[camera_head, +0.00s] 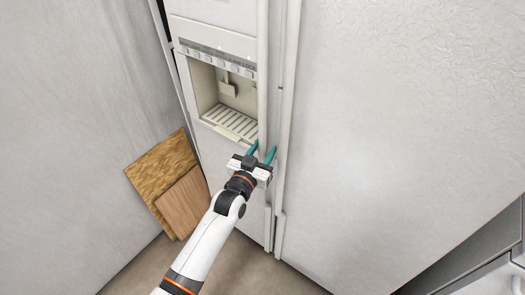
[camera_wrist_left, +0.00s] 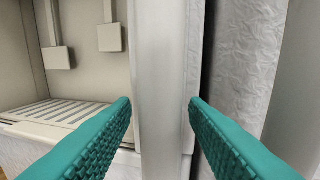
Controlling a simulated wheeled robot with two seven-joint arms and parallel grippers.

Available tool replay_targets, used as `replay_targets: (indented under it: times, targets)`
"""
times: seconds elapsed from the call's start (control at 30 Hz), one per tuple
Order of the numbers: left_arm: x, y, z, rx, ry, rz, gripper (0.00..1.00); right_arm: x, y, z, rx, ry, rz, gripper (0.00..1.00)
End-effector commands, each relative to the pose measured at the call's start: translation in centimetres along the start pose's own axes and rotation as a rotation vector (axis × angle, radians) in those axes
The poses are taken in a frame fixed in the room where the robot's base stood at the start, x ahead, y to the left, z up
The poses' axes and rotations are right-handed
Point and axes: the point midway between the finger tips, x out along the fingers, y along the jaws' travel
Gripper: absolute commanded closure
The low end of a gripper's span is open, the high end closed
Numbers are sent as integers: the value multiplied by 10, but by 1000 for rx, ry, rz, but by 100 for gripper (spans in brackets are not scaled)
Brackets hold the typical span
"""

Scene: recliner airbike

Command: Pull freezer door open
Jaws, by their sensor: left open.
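The freezer door (camera_head: 218,160) is the narrow left door of a white fridge, with a water and ice dispenser (camera_head: 225,95) set in it. Its long vertical handle (camera_head: 263,70) runs along the door's right edge. My left gripper (camera_head: 262,151) is open at the lower part of this handle. In the left wrist view the handle (camera_wrist_left: 160,80) stands between the two teal fingers (camera_wrist_left: 160,112), with a gap showing on both sides. My right gripper is not in view.
The wide right fridge door (camera_head: 400,110) has its own vertical handle (camera_head: 287,110) close beside the freezer handle. Two wooden boards (camera_head: 165,175) lean at the wall left of the fridge. A grey cabinet (camera_head: 470,265) stands at the lower right.

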Motion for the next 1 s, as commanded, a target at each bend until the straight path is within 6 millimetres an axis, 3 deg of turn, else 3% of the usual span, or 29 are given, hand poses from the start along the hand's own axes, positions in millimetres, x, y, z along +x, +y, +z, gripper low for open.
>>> replay_targets:
  times: [0.2,0.47,0.77,1.0]
  targets:
    - [0,0,0,0,0,0,59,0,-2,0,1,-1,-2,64]
    - [0,0,0,0,0,0,100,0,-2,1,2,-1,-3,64]
    - [-2,1,0,1,0,-3,100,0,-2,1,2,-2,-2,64]
    - [-17,13,-1,7,3,-38,100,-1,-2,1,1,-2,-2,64]
